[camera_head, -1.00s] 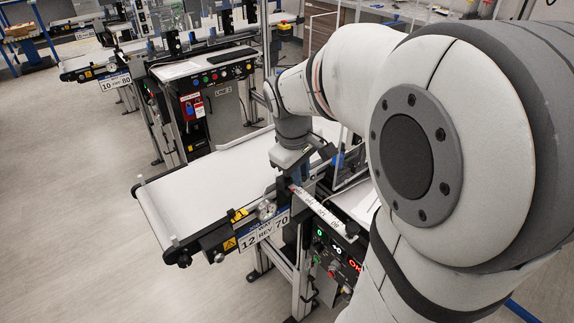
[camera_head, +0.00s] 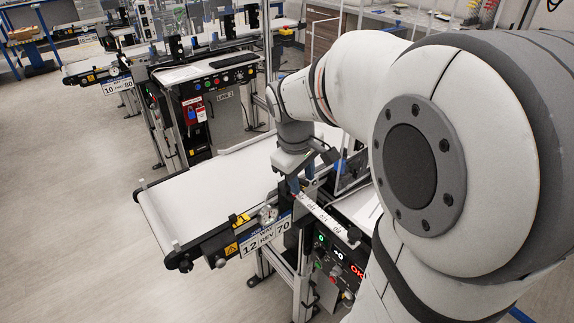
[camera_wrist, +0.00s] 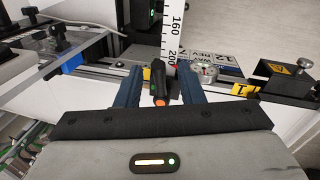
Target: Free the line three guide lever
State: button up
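In the wrist view, a black lever (camera_wrist: 158,82) with an orange tip stands between the two blue fingers of my gripper (camera_wrist: 158,92). The fingers are apart, with a visible gap on each side of the lever. A white scale (camera_wrist: 174,22) marked 160 and 200 runs away just beyond it. In the head view, my gripper (camera_head: 298,184) is low at the near side rail of the white-belted conveyor (camera_head: 195,200), by the end of the scale (camera_head: 322,214). The lever is hidden or too small to make out there.
A round gauge (camera_wrist: 205,71) is right of the lever, and also shows on the rail (camera_head: 268,215). A sign (camera_head: 265,234) reads 12 REV 70. A lit control panel (camera_head: 337,258) is below the scale. A clear panel (camera_head: 352,165) stands close to my wrist.

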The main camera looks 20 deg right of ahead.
notch_tip(320, 180, up, 8)
jog(key=a, duration=0.1)
jog(key=shift+s+a+f, duration=0.15)
jog(key=shift+s, duration=0.2)
